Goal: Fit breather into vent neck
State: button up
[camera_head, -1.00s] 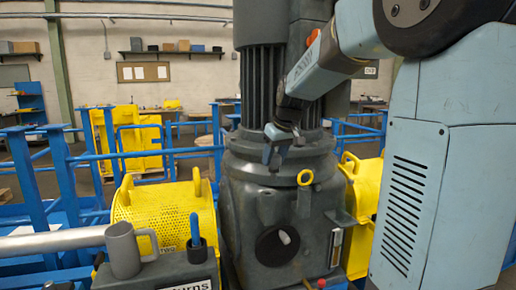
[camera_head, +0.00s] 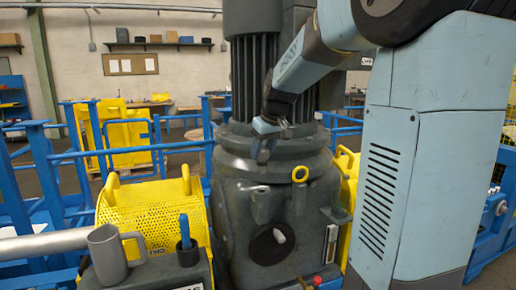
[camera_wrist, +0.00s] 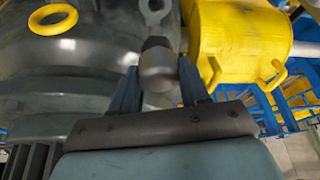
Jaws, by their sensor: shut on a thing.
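My gripper (camera_wrist: 158,88) is shut on the breather (camera_wrist: 157,66), a small grey cylinder with a dark end, held between two dark blue fingers in the wrist view. In the head view my gripper (camera_head: 266,143) is in front of the upper flange of the dark gearbox housing (camera_head: 235,215); the breather is hard to make out there. A pale grey ringed fitting (camera_head: 254,188), perhaps the vent neck, sits on the housing below my gripper. A grey ring (camera_wrist: 155,10) beyond the breather in the wrist view looks like the same fitting. The breather appears apart from it.
A yellow lifting eye (camera_head: 300,173) stands on the housing right of the fitting. A perforated yellow guard (camera_head: 155,212) is at left. A grey mug (camera_head: 108,255) and a cup with a blue-handled tool (camera_head: 187,252) stand at front left.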

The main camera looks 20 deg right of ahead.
aim_at(263, 171)
jog(key=shift+a+f, duration=0.1)
jog(key=shift+f, duration=2.3)
jog(key=shift+f, duration=2)
jog(key=o, duration=1.2)
jog(key=shift+c, duration=0.2)
jog(key=v, duration=1.3)
jog(key=shift+s+r, duration=0.2)
jog(key=shift+r, duration=0.1)
jog(key=s+a+f+m, duration=0.1)
jog(key=s+a+f, duration=0.1)
jog(key=s, duration=0.9)
jog(key=s+a+f+m+t+h, duration=0.1)
jog(key=s+a+f+m, duration=0.1)
jog(key=s, duration=1)
notch_tip(263, 171, down, 2)
jog(key=shift+a+f, duration=0.2)
jog(key=shift+a, duration=0.3)
